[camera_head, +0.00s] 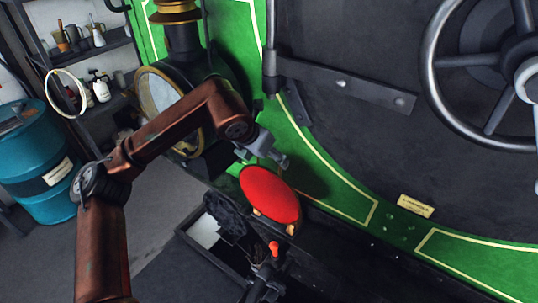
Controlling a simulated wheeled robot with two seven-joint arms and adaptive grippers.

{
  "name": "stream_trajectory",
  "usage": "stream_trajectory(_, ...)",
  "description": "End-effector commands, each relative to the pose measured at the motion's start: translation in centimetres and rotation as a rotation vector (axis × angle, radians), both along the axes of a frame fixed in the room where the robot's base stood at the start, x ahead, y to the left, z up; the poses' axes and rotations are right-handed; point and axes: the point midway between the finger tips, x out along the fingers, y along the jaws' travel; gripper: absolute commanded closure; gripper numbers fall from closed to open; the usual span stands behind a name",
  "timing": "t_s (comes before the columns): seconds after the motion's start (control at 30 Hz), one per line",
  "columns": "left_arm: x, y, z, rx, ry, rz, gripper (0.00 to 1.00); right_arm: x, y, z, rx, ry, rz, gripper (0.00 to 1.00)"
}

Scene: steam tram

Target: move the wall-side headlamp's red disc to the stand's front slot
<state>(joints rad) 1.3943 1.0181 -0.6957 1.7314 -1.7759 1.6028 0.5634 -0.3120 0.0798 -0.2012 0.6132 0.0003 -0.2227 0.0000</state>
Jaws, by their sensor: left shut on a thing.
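A large red disc (270,194) shows face-on below my left gripper (274,161), which is shut on it near its upper edge. The disc is tilted and hides much of what lies behind it. A tan edge (275,221) shows just under the disc; I cannot tell what it belongs to. A headlamp (155,92) with a brass rim and pale glass stands to the left, partly hidden by my left arm; no red disc shows on its face. I cannot make out the stand or its front slot. My right gripper is not in view.
The green tram front (350,198) and its dark round door (350,125) with a handwheel (430,62) fill the right. A red-tipped black fitting (274,248) sits below the disc. A blue drum (38,170) and shelves (90,50) stand left, with some bare floor between.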

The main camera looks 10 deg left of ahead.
Motion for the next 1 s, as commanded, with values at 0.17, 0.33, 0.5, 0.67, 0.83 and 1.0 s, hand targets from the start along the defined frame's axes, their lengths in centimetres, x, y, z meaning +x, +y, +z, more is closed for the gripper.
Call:
stream_trajectory(0.17,1.1,-0.5,-0.8,-0.001,0.000,-0.001,0.92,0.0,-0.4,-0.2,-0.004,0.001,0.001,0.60)
stream_trajectory(0.33,2.1,-1.0,-1.5,-0.001,0.000,-0.002,0.92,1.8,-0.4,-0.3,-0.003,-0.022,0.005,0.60)
stream_trajectory(0.5,2.8,-1.4,-2.1,0.000,-0.002,-0.004,0.92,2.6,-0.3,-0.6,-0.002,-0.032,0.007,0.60)
stream_trajectory(0.67,3.3,-1.5,-2.4,0.000,-0.001,-0.004,0.92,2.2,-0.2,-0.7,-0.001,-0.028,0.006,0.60)
stream_trajectory(0.83,3.4,-1.6,-2.5,0.000,-0.002,-0.004,0.92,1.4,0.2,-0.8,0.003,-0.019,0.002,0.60)
stream_trajectory(1.0,3.4,-1.6,-2.5,0.000,-0.002,-0.004,0.92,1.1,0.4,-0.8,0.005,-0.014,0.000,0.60)
